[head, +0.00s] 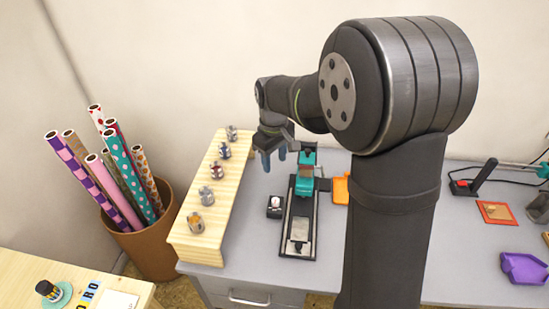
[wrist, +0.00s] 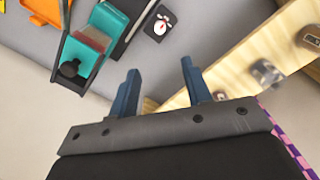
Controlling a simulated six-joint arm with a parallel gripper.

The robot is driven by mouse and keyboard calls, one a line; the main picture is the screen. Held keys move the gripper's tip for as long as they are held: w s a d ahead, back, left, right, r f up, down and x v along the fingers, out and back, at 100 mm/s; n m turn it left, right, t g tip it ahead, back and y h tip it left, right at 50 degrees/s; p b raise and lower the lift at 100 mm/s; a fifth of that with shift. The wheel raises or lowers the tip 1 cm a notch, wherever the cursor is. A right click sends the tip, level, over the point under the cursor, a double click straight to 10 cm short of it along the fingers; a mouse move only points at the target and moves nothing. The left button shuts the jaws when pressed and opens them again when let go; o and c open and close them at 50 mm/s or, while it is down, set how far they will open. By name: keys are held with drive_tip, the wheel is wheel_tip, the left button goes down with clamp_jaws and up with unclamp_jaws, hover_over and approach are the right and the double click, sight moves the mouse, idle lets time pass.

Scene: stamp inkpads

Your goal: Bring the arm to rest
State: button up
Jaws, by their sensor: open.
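My gripper (head: 273,158) hangs above the grey table, between the wooden rack and the black stamping device (head: 299,215) with its teal part. Its two blue fingers stand apart with nothing between them, as the wrist view also shows for my gripper (wrist: 160,85). In the wrist view the teal part (wrist: 112,25) of the device lies ahead to the left, and the rack (wrist: 240,65) lies to the right. My arm hides part of the table in the head view.
The wooden rack (head: 187,238) holds several small metal pieces. A brown bin (head: 150,250) with patterned rolls stands at left. A small black box with a white dial (head: 274,206) and an orange item (head: 341,190) flank the device. A purple tray (head: 524,268) lies at far right.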

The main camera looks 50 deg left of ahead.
sight(276, 200)
drive_tip(key=shift+f, duration=0.1)
idle(0.3)
drive_tip(key=f, duration=1.7)
drive_tip(key=shift+w+f, duration=0.2)
drive_tip(key=shift+w, duration=0.05)
drive_tip(key=shift+r, duration=0.1)
